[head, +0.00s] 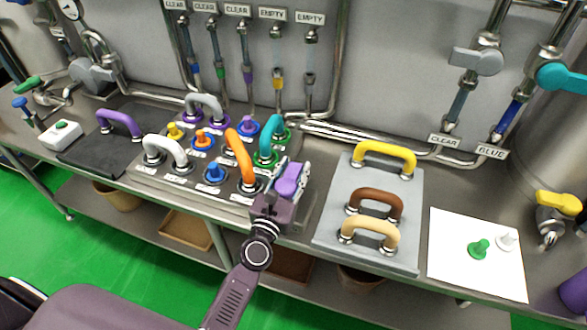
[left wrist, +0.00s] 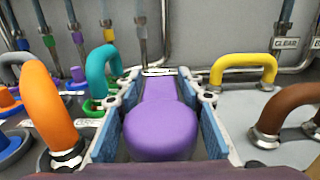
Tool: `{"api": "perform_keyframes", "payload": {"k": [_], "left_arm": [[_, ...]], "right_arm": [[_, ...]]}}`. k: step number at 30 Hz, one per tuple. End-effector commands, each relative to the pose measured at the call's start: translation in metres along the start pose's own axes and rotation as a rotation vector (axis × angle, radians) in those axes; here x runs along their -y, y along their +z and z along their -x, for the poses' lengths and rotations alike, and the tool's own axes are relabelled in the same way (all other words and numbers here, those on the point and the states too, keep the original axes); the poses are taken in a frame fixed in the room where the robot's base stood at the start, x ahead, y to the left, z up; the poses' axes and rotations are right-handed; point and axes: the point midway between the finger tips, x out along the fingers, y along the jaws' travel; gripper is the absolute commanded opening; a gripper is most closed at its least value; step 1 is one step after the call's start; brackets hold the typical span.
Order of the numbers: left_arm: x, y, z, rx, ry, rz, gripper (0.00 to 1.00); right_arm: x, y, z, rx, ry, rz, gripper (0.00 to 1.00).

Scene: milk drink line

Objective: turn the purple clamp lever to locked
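The purple clamp lever (head: 289,180) is at the front right corner of the metal fixture plate, beside the orange handle. In the left wrist view the purple lever (left wrist: 160,125) runs away from me, with a wide rounded near end and a narrower stem. My left gripper (head: 291,178) is around it, one blue-padded finger on each side. In the left wrist view the left gripper (left wrist: 159,95) appears open, with narrow gaps beside the rounded end; firm contact is not visible. The lever's base and any lock marking are hidden. My right gripper is not in view.
The orange handle (head: 239,156) and teal handle (head: 268,138) stand close left of the gripper. A grey board (head: 335,222) with yellow, brown and tan handles lies to the right. Pipes (head: 380,146) run along the back wall. A white sheet (head: 450,260) holds two small pegs.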

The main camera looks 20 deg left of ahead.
Motion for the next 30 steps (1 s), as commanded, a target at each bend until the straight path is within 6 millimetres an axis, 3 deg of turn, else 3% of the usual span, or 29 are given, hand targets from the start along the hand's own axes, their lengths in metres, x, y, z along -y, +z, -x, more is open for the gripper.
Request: {"api": "perform_keyframes", "payload": {"k": [1, 9, 20, 30], "left_arm": [[0.000, 0.000, 0.000, 0.000, 0.000, 0.000, 0.27], [0.000, 0.000, 0.000, 0.000, 0.000, 0.000, 0.00], [0.001, -0.002, 0.000, -0.001, -0.030, -0.001, 0.00], [0.012, -0.006, 0.002, 0.001, -0.238, -0.008, 0.00]], "right_arm": [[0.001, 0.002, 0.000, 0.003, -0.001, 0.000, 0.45], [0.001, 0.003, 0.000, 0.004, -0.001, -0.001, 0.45], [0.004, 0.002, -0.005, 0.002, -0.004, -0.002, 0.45], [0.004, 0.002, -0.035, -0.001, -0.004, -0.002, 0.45]]}}
